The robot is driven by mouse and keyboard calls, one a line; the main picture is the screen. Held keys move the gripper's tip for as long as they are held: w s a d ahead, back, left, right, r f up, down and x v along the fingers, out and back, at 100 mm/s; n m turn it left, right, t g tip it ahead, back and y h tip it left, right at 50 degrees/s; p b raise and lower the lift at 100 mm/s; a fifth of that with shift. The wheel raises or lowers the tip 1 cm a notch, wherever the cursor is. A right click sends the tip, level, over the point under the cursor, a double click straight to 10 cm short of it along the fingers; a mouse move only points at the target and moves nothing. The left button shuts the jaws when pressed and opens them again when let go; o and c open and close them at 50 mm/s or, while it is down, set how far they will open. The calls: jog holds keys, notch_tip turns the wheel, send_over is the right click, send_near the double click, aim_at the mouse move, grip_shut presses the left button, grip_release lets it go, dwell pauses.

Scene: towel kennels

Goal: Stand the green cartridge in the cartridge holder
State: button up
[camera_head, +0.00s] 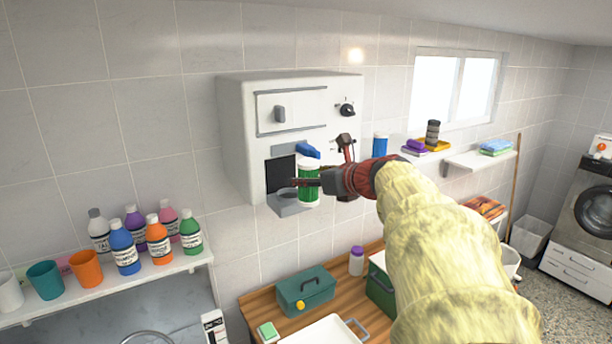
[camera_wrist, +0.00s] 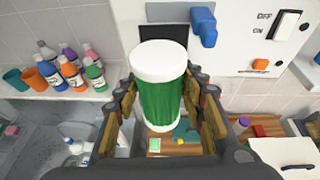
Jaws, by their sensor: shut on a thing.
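The green cartridge (camera_head: 308,186), with white ends, is upright in front of the wall unit (camera_head: 237,140). My gripper (camera_head: 318,183) is shut around its side. In the wrist view the cartridge (camera_wrist: 160,92) stands between the fingers of my gripper (camera_wrist: 160,108), white end toward the camera. A grey ledge with a round cup-like part (camera_head: 285,207), which looks like the cartridge holder, juts from the unit's dark opening. In the head view the cartridge overlaps its right side; I cannot tell whether they touch. In the wrist view the holder is hidden.
A bottle shelf (camera_head: 120,283) is at left. Below is a wooden counter (camera_head: 250,302) with a green toolbox (camera_head: 305,290). A blue canister (camera_head: 380,145) stands further right.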

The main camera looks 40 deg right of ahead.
jog(key=shift+w+d+f, duration=0.1)
jog(key=shift+w+d, duration=0.2)
jog(key=shift+w, duration=1)
jog(key=shift+w+d+f, duration=0.15)
jog(key=shift+w+d, duration=0.15)
jog(key=shift+w, duration=1)
jog(key=shift+w+d+f, duration=0.1)
jog(key=shift+w+d, duration=0.2)
jog(key=shift+w, duration=1)
jog(key=shift+x, duration=1.25)
jog(key=shift+d+f+b, duration=0.1)
jog(key=shift+f+b, duration=0.55)
jog(key=shift+f, duration=0.1)
jog(key=shift+w, duration=0.1)
jog(key=o, duration=1.3)
jog(key=v, duration=1.2)
